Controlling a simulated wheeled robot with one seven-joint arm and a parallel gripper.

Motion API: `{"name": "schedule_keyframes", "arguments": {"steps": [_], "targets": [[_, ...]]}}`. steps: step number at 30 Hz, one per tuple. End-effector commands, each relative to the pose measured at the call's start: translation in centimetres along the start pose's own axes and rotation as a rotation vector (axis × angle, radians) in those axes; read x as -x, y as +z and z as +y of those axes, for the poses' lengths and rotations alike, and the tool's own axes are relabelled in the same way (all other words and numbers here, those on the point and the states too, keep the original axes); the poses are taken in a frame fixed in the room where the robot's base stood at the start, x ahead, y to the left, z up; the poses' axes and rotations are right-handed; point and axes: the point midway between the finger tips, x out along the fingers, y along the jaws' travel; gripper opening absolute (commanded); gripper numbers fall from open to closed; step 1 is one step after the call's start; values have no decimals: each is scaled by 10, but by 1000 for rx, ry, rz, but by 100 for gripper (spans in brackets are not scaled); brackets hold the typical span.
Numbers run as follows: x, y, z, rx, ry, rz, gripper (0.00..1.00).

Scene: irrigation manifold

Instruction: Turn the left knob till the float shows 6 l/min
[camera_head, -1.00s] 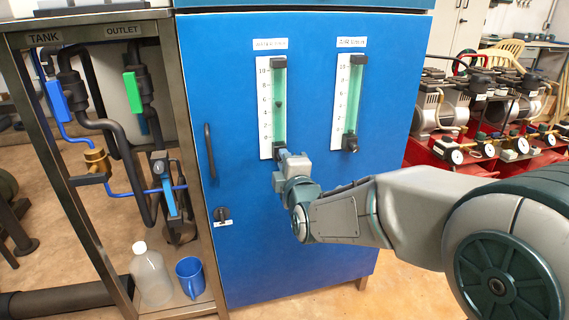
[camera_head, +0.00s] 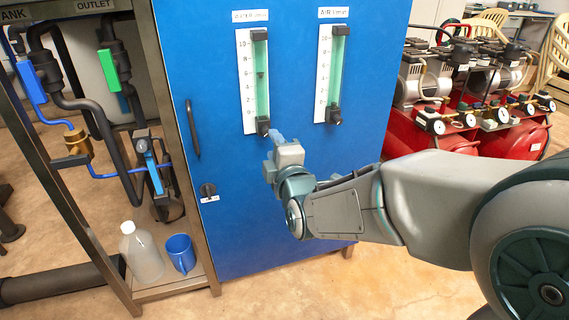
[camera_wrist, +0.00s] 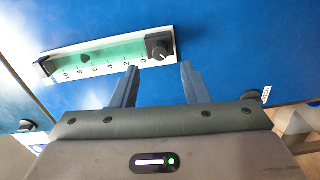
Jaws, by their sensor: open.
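The left flow meter (camera_head: 245,90) is a white-scaled gauge with a green tube on the blue cabinet. Its dark float (camera_head: 261,75) sits near the 6 mark; in the wrist view the float (camera_wrist: 85,58) appears between 6 and 8, so the exact reading is unclear. The black left knob (camera_head: 263,128) is at the tube's bottom and also shows in the wrist view (camera_wrist: 158,46). My gripper (camera_head: 275,136) is just below and right of the knob, apart from it. In the wrist view my open fingers (camera_wrist: 158,70) point at the knob, with nothing between them.
A second flow meter (camera_head: 323,75) with its own knob (camera_head: 335,118) hangs to the right. A cabinet handle (camera_head: 193,130) and lock (camera_head: 208,190) are at left.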

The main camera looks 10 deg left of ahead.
Motion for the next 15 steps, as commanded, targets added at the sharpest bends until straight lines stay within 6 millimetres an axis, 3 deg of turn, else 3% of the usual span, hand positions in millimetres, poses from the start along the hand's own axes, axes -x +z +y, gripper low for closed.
{"name": "schedule_keyframes", "arguments": {"steps": [8,15], "targets": [[59,-1,2,0,1,1,41],[80,-1,0,-1,1,2,41]]}}
